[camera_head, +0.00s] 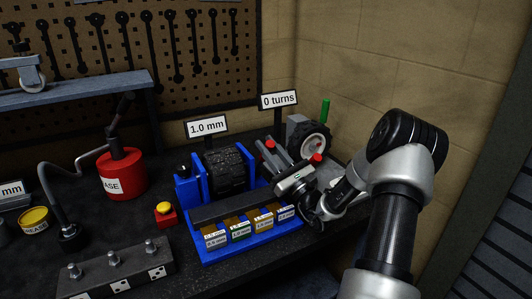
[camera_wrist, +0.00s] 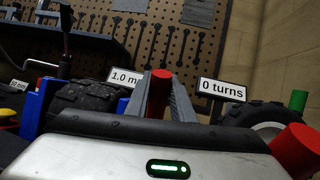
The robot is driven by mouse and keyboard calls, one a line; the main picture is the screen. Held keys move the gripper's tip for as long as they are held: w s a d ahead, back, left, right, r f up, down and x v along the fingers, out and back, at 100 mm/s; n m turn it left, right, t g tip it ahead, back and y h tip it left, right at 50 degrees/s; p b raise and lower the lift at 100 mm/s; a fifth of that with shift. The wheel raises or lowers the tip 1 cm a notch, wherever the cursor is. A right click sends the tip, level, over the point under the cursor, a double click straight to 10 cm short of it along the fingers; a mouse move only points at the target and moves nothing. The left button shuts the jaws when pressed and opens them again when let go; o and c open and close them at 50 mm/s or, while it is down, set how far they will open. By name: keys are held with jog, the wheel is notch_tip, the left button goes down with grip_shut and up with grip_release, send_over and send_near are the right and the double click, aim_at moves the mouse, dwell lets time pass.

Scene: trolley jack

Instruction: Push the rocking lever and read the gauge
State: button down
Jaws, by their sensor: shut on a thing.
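My gripper (camera_head: 272,155) is shut on a red cylindrical handle (camera_wrist: 160,92), which stands between the two grey fingers in the wrist view. The handle's red top (camera_head: 269,143) also shows at the fingertips in the head view. I cannot tell whether it belongs to the rocking lever; its lower part is hidden. A second red knob (camera_head: 317,158) is beside my gripper on the right. A sign reading "1.0 mm" (camera_head: 207,127) stands above a black tyre (camera_head: 230,172) in a blue stand. A sign reading "0 turns" (camera_head: 278,100) stands near another wheel (camera_head: 318,147). I cannot identify a dial gauge.
A blue rack (camera_head: 205,258) with several labelled blocks lies in front of the tyre. A wall closes off the right.

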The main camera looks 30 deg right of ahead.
jog(key=shift+s+f+t+b, duration=0.3)
jog(key=shift+s+f, duration=0.05)
jog(key=shift+s, duration=0.05)
jog(key=c, duration=1.5)
grip_release()
jog(key=shift+c, duration=0.2)
jog(key=shift+s+d, duration=0.1)
jog(key=shift+s, duration=0.1)
jog(key=s+d, duration=0.3)
jog(key=s, duration=0.9)
jog(key=shift+s+f+p, duration=0.15)
jog(key=shift+f+p, duration=0.1)
jog(key=shift+p, duration=0.1)
jog(key=shift+d, duration=0.1)
